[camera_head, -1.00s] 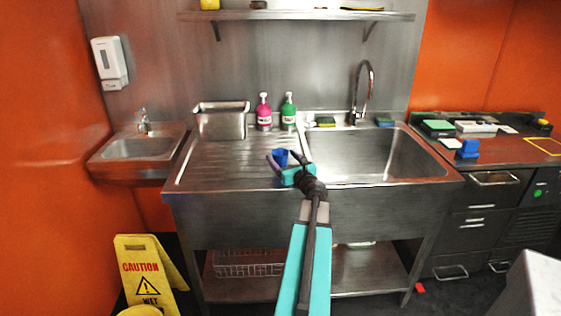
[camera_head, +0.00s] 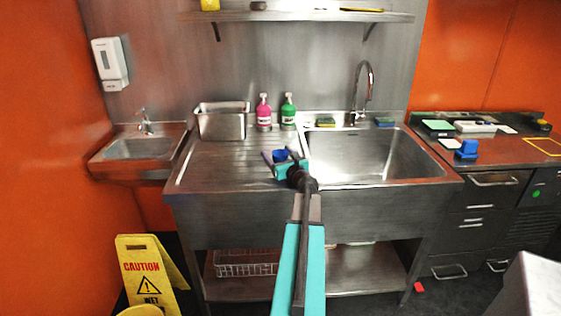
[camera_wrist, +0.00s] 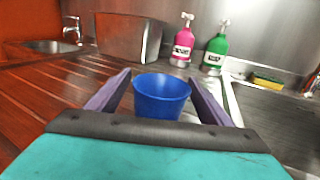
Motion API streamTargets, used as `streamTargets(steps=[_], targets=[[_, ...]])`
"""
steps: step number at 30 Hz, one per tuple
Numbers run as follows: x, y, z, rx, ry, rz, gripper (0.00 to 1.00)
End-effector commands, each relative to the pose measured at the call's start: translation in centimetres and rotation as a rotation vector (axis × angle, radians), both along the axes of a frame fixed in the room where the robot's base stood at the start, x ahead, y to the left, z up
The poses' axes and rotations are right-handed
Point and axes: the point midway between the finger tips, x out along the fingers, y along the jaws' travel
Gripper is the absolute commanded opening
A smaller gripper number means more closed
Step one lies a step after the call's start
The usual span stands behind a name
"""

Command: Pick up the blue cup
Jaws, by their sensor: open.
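The blue cup (camera_wrist: 161,97) stands upright in the wrist view, between the two purple fingers of my gripper (camera_wrist: 160,92). The fingers are open, with a visible gap on each side of the cup. In the head view the blue cup (camera_head: 280,155) shows just beyond the teal palm of my gripper (camera_head: 282,157), over the ribbed drainboard (camera_head: 222,170) left of the sink basin. The palm hides the lower front of the cup in both views.
A steel container (camera_head: 221,124), a pink bottle (camera_head: 264,114) and a green bottle (camera_head: 288,113) stand behind the cup along the back. The sink basin (camera_head: 370,155) opens to the right. The drainboard left of the cup is clear.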

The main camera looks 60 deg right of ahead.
Motion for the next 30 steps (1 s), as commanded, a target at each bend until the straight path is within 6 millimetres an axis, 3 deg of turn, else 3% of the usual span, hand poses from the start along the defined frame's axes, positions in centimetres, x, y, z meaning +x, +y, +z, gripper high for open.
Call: streamTargets(steps=[6,22,23,30], targets=[[0.88,-0.55,0.00,0.000,0.000,0.000,0.73],[0.77,-0.60,0.00,0.000,0.000,-0.001,0.73],[0.77,-0.60,0.00,0.000,0.000,-0.001,0.72],[0.77,-0.60,0.00,0.000,0.000,-0.001,0.31]])
